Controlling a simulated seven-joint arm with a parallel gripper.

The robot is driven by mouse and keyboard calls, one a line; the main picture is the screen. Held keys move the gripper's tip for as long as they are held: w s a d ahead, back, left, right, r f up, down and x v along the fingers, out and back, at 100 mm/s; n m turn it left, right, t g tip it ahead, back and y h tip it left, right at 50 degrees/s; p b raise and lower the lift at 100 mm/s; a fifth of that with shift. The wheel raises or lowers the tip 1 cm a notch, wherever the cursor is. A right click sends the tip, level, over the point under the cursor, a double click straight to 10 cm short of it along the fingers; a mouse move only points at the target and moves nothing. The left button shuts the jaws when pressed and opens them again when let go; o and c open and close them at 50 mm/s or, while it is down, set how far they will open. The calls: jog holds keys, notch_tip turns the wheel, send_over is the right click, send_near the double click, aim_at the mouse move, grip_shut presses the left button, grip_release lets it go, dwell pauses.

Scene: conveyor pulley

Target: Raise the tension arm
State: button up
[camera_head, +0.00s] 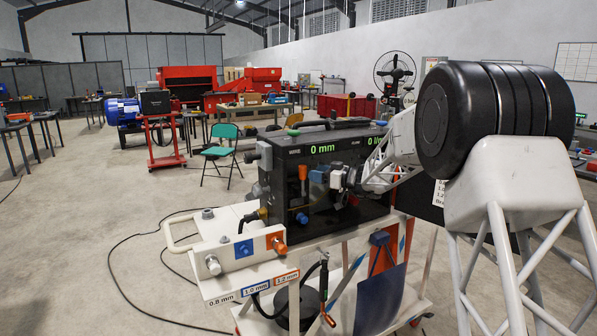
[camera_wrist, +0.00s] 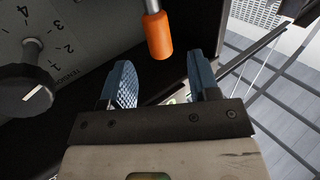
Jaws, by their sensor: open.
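An orange-handled lever on a metal rod, which I take for the tension arm (camera_head: 303,172), shows against the dark face of the machine (camera_head: 345,160). In the wrist view the orange handle (camera_wrist: 159,36) comes down from the top edge on its metal rod. My gripper (camera_wrist: 162,78) is open, with its blue fingers spread left and right. The handle's end lies in the gap's line, just beyond the fingertips, and I see no contact. In the head view my gripper (camera_head: 327,176) is beside the handle, to its right. The lever's pivot is hidden.
A black numbered dial (camera_wrist: 25,90) is left of my fingers in the wrist view. The floor to the left is mostly clear.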

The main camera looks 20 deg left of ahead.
aim_at(303, 180)
jog(key=shift+a, duration=0.1)
dwell(0.3)
jog(key=shift+w+a, duration=0.25)
jog(key=shift+a, duration=1)
jog(key=shift+w+a, duration=0.3)
jog(key=shift+a, duration=1)
jog(key=shift+w+a, duration=0.25)
jog(key=shift+a, duration=1)
jog(key=shift+c, duration=0.2)
grip_shut()
